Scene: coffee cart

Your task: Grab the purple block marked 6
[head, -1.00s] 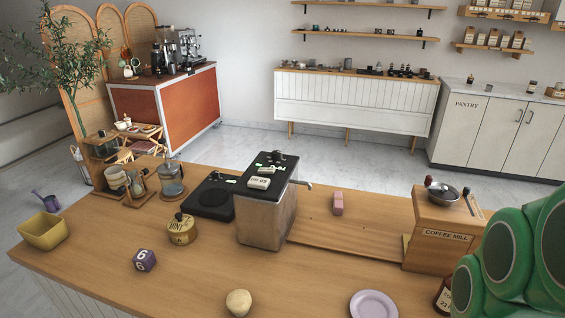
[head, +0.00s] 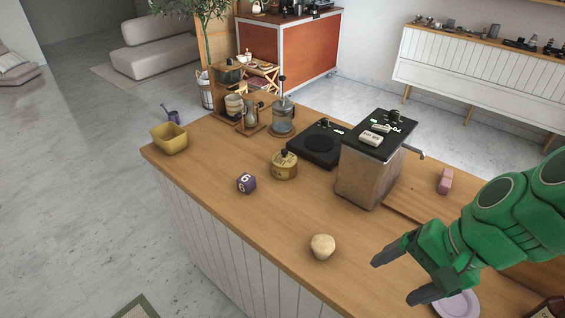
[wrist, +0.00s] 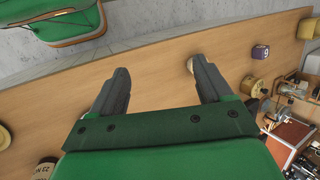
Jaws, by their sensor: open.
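The purple block marked 6 (head: 246,183) sits on the wooden counter, left of the round tin and near the counter's front edge. A white 6 shows on its faces. In the wrist view the block (wrist: 260,52) lies toward the upper right, beyond the right finger. My gripper (head: 397,274) is open and empty at the lower right of the head view, well to the right of the block. In the wrist view its two fingers (wrist: 158,85) stand apart over the counter with nothing between them.
A cream bun-like object (head: 322,246) lies between the block and my gripper. A yellow tin (head: 284,166) stands right of the block, with a black scale (head: 316,148) and a metal box (head: 367,180) beyond. A yellow bin (head: 169,138) is far left. A lilac plate (head: 457,304) lies near my gripper.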

